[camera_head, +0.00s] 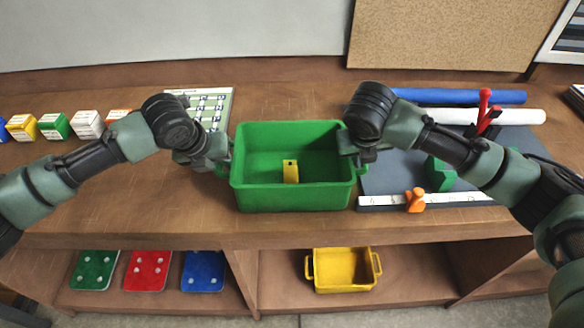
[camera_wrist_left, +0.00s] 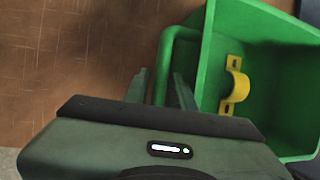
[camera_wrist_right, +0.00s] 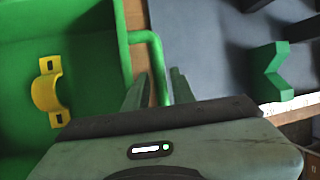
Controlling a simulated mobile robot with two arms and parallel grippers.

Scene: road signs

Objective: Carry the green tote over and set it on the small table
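The green tote (camera_head: 292,198) stands upright on the wooden counter, in the middle of the head view. A yellow bracket-shaped piece (camera_head: 290,171) lies inside it; it also shows in the left wrist view (camera_wrist_left: 236,85) and the right wrist view (camera_wrist_right: 46,91). My left gripper (camera_wrist_left: 161,80) is open, with the tote's left handle (camera_wrist_left: 166,45) between its fingers. My right gripper (camera_wrist_right: 157,83) is open, with the right handle (camera_wrist_right: 156,48) between its fingers. In the head view my left gripper (camera_head: 222,165) is beside the tote's left wall. No small table can be made out.
Several coloured boxes (camera_head: 55,126) and a grid sheet (camera_head: 208,107) are at the left. A grey mat (camera_head: 388,178) with a white ruler strip (camera_head: 455,199), an orange piece (camera_head: 415,200) and rolls (camera_head: 455,96) is at the right. A yellow bin (camera_head: 343,284) sits on the shelf below.

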